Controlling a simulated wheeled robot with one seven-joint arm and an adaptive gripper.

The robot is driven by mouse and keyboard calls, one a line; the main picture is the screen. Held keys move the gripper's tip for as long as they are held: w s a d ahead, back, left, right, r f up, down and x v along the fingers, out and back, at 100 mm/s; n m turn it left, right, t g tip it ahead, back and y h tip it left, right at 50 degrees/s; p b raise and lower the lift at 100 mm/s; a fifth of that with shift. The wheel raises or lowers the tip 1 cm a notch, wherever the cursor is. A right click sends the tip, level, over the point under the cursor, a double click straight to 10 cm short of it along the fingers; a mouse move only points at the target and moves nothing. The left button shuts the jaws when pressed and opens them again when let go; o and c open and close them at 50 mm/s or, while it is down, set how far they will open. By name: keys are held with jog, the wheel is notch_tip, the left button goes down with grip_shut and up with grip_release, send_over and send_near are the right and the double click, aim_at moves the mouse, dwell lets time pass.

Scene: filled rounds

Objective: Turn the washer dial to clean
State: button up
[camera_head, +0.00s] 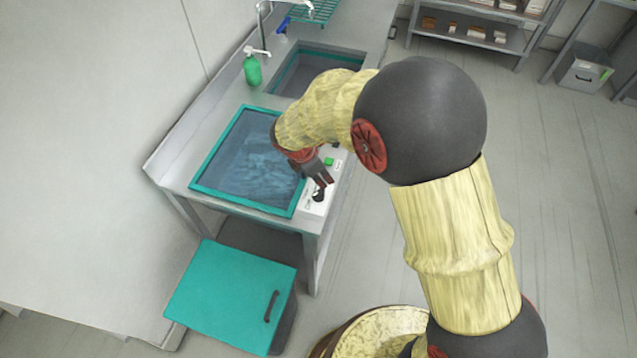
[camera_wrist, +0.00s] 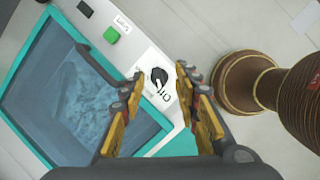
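The washer (camera_head: 199,167) is a teal-framed basin with a clear lid over bluish water, set into the grey counter; its frame also shows in the wrist view (camera_wrist: 31,50). The dial (camera_wrist: 158,77) is a black round knob on a white panel beside the basin, with "Off" printed near it. In the head view the dial (camera_head: 319,195) is small, at the panel's near end. My gripper (camera_wrist: 160,74) is open, its fingers on either side of the dial in the wrist view. I cannot tell if they touch it. In the head view my gripper (camera_head: 324,176) is just above the panel.
A green button (camera_wrist: 112,36) sits on the same panel. A sink (camera_head: 305,72) and a green soap bottle (camera_head: 252,70) are farther along the counter. A teal cabinet (camera_head: 225,295) with a dark handle stands at the near end. The floor to the right is mostly clear.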

aim_at(320, 191)
jog(key=f+n, duration=0.1)
jog(key=f, duration=0.2)
jog(key=w+f+n, duration=0.1)
jog(key=f, duration=0.3)
jog(key=w+f, duration=0.1)
jog(key=f, duration=0.3)
jog(key=shift+a+f+n, duration=0.25)
jog(key=shift+n, duration=0.15)
jog(key=c, duration=0.3)
grip_shut()
